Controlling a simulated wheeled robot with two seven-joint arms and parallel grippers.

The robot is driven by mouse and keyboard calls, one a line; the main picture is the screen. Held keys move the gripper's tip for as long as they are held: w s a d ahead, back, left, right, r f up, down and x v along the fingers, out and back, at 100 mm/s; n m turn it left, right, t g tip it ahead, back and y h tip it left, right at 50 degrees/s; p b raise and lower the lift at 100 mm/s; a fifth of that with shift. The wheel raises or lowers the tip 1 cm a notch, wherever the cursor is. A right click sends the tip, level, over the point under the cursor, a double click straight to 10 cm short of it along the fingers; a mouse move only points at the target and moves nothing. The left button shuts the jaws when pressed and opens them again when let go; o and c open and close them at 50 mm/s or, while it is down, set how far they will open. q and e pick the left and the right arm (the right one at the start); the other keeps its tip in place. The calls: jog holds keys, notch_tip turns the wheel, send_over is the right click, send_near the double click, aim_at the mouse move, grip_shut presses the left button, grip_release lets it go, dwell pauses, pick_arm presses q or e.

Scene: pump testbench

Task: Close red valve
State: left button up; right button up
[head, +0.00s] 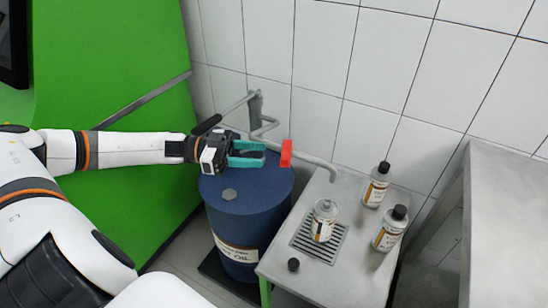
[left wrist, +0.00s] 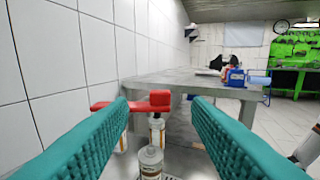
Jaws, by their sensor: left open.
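The red valve (head: 287,153) sits on the grey pipe above the right edge of the blue oil barrel. In the left wrist view its red handle (left wrist: 150,101) lies roughly level, ahead of and between my fingers, reaching behind the left one. My left gripper (head: 263,153) is open with teal fingers, above the barrel and just left of the valve. A gap shows between the fingertips and the valve in the head view. My left gripper's open fingers (left wrist: 165,128) also frame the left wrist view. My right gripper is not in view.
The blue barrel (head: 240,207) stands below my left gripper. The grey pipe (head: 321,165) runs from the wall to a metal table (head: 312,282) with an open bottle (head: 324,220), two capped bottles and a loose black cap (head: 293,265). A tiled wall (head: 330,60) stands behind.

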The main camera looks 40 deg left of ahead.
pick_arm(q)
jog(key=shift+v, duration=2.1)
